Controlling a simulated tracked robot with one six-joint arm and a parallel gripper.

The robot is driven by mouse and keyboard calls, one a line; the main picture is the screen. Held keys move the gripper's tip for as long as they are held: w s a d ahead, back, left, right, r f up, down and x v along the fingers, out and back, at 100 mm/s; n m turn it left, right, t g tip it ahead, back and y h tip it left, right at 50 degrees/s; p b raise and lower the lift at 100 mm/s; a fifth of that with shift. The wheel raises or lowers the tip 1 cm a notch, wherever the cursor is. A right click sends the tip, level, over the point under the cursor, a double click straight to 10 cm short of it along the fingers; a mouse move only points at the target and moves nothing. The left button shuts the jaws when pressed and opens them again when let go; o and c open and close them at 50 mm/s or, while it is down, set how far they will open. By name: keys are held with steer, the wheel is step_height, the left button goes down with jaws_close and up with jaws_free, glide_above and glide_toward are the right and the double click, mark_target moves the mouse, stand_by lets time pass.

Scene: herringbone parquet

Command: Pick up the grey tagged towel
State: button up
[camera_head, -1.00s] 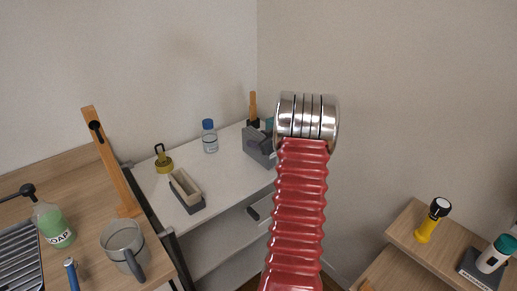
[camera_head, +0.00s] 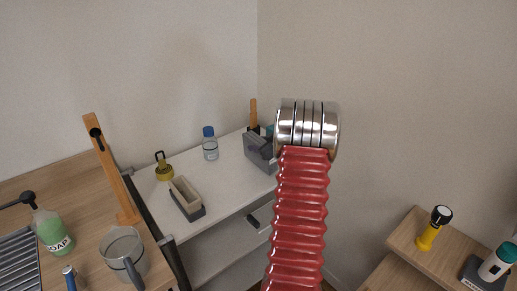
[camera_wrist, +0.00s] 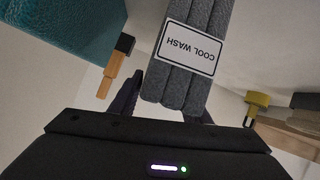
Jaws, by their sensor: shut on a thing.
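The grey towel (camera_wrist: 180,88) shows in the wrist view as a ribbed, folded bundle with a white tag (camera_wrist: 191,47) reading "COOL WASH", upside down in the picture. My gripper (camera_wrist: 167,103) is shut on the towel's near end, with one dark finger on each side. The towel runs away from the gripper to the top edge of the picture. In the head view, my red arm with its metal rings stands in front, and I cannot make out the gripper there.
The white shelf top (camera_head: 232,177) holds a blue-capped bottle (camera_head: 210,145), a yellow-green weight-like thing (camera_head: 164,172), a beige-and-grey block (camera_head: 187,198) and a grey container (camera_head: 259,151).

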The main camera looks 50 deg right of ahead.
step_height(320, 180, up, 17)
stand_by(0.4)
steer(key=shift+s+f, duration=0.1)
stand_by(0.4)
